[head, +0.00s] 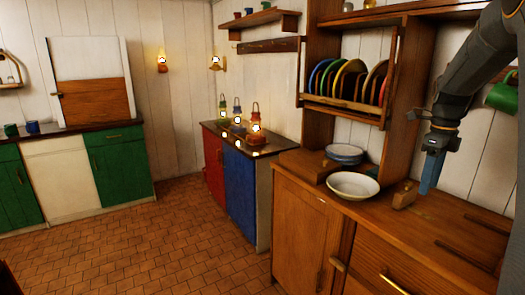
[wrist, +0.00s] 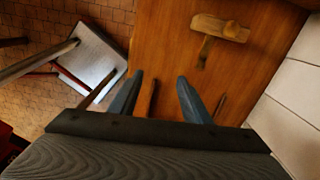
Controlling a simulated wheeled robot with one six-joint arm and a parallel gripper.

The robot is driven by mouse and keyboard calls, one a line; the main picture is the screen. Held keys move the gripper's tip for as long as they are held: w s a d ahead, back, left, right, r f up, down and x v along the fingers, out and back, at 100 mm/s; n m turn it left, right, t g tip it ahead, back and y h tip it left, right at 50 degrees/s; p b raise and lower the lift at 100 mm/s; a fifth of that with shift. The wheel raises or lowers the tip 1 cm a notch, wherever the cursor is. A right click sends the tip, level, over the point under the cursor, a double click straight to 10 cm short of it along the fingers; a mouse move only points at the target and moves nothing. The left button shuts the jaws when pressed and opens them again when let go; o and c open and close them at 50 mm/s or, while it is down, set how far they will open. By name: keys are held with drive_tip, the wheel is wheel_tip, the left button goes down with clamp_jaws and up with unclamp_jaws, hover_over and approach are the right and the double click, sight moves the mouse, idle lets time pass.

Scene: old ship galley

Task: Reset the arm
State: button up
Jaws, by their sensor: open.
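My arm reaches down from the upper right of the head view. My gripper (head: 430,178) points down over the wooden counter (head: 445,215), its blue fingers seen edge-on. In the wrist view, the two blue fingers of my gripper (wrist: 158,90) stand apart with nothing held between them. The wooden counter (wrist: 165,45) lies below them. How far the fingertips are above it is hard to tell.
A wooden block (head: 404,196) lies by my gripper. A white bowl (head: 352,186), stacked plates (head: 344,153) and a plate rack (head: 345,103) are left of it. A green mug (head: 502,95) hangs near my arm. A grey-seated chair (wrist: 92,60) shows in the wrist view.

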drive_tip(key=s+a+f+n, duration=0.3)
drive_tip(key=s+a+n, duration=0.1)
drive_tip(key=a+n, duration=0.35)
drive_tip(key=s+a+f+n, duration=0.35)
drive_tip(key=a+n, duration=0.25)
drive_tip(key=a, duration=0.3)
drive_tip(key=s+a+f+n, duration=0.3)
drive_tip(key=s+a+n, duration=0.3)
drive_tip(key=s+n, duration=0.1)
drive_tip(key=s+a+f+n, duration=0.4)
drive_tip(key=s+a+n, duration=0.1)
drive_tip(key=s+n, duration=0.3)
drive_tip(key=shift+s+a+t, duration=0.4)
drive_tip(key=shift+n, duration=0.25)
